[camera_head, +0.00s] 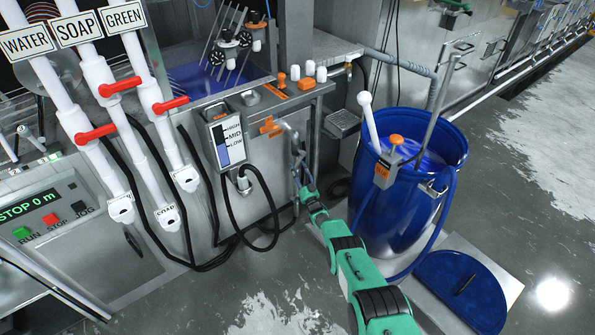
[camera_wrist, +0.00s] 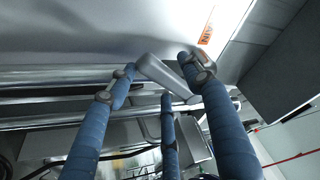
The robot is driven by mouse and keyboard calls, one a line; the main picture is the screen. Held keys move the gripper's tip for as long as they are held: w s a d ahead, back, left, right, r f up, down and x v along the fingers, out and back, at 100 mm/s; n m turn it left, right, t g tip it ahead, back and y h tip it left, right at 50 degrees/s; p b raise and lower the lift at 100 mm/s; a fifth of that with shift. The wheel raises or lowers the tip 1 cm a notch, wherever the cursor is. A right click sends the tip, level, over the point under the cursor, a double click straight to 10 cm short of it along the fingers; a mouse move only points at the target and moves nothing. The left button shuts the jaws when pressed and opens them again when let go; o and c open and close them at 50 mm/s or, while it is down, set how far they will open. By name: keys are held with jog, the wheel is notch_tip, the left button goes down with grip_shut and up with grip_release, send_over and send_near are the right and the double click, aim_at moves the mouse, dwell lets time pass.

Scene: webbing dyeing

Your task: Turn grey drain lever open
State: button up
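The grey drain lever (camera_wrist: 165,76) shows in the wrist view as a short, slanted grey bar below a pale metal panel. My gripper (camera_wrist: 160,80) has its blue-grey fingers spread, one on each side of the lever and a third below it. The lever lies between the fingertips, close to the right one; I cannot tell whether they touch. The lever is small and partly hidden there.
A blue barrel (camera_head: 395,215) with a white stick and an orange-topped device stands right of my arm. Its blue lid (camera_head: 460,290) lies on the floor. Black hoses (camera_head: 262,225) hang left of my gripper.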

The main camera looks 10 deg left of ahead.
jog(key=shift+s+d+f, duration=0.15)
jog(key=shift+s+d, duration=0.05)
jog(key=shift+s, duration=0.1)
jog(key=v, duration=1.1)
dwell(0.4)
jog(key=shift+s, duration=0.15)
jog(key=shift+r, duration=0.2)
jog(key=c, duration=1.1)
jog(key=shift+a+r+n+g, duration=0.3)
jog(key=shift+r+n, duration=0.05)
jog(key=shift+n, duration=0.45)
grip_shut()
jog(key=s+a+r+n+g+h+p, duration=0.2)
jog(key=s+a+r+n+g+p, duration=0.2)
jog(key=r+n, duration=0.5)
jog(key=shift+a+r+n, duration=0.15)
jog(key=shift+a+n, duration=0.05)
jog(key=shift+n, duration=4.2)
